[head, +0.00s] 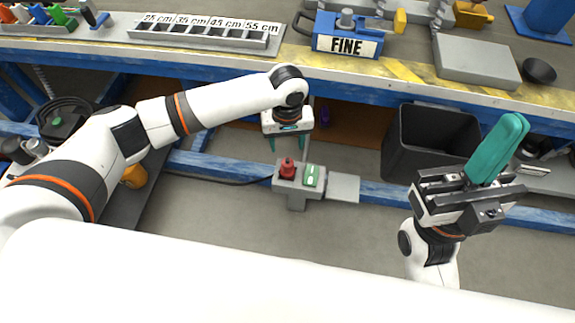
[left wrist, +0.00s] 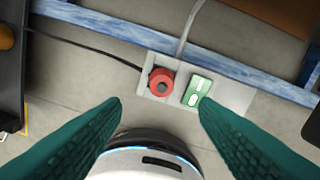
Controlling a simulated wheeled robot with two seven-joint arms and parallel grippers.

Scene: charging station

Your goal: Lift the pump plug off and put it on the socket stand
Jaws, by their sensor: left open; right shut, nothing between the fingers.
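A grey stand (head: 297,200) on the floor below the workbench carries a red round part (head: 287,168) and a green panel with a white mark (head: 312,176). In the left wrist view the red part (left wrist: 161,82) has a dark centre, and the green panel (left wrist: 197,91) sits to its right. No label shows which part is the pump plug or the socket stand. My left gripper (head: 287,145) is open and empty, its teal fingers spread on both sides of the red part and panel in the left wrist view, apart from them. My right gripper (head: 512,128) is shut and empty, pointing up.
A dark open bin (head: 432,135) stands right of the stand. A blue beam (head: 220,167) runs behind it. A dark cable (left wrist: 85,46) runs left from the stand.

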